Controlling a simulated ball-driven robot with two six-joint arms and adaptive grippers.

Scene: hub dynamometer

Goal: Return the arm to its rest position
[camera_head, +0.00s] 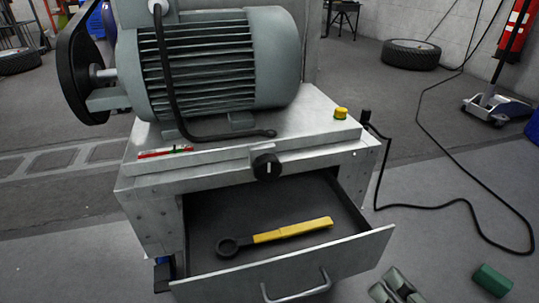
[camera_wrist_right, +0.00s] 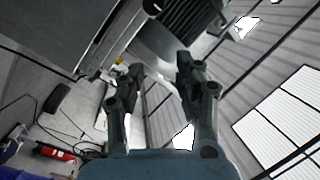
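My right gripper (camera_head: 397,287) shows only in part at the bottom right edge of the head view, just right of the open drawer's front. In the right wrist view its two fingers (camera_wrist_right: 158,78) stand apart with nothing between them, so it is open and empty. It points up past the machine toward the ceiling. My left gripper is in neither view. A wrench with a yellow handle (camera_head: 290,230) and a dark ring end lies in the open drawer (camera_head: 330,257), clear of the gripper.
A grey motor (camera_head: 215,65) sits on the metal cabinet (camera_head: 150,215), with a black knob (camera_head: 266,167) and a yellow button (camera_head: 340,113). The drawer juts out from the cabinet's front. A black cable (camera_head: 440,205) lies on the floor at right. A green block (camera_head: 492,280) is at lower right.

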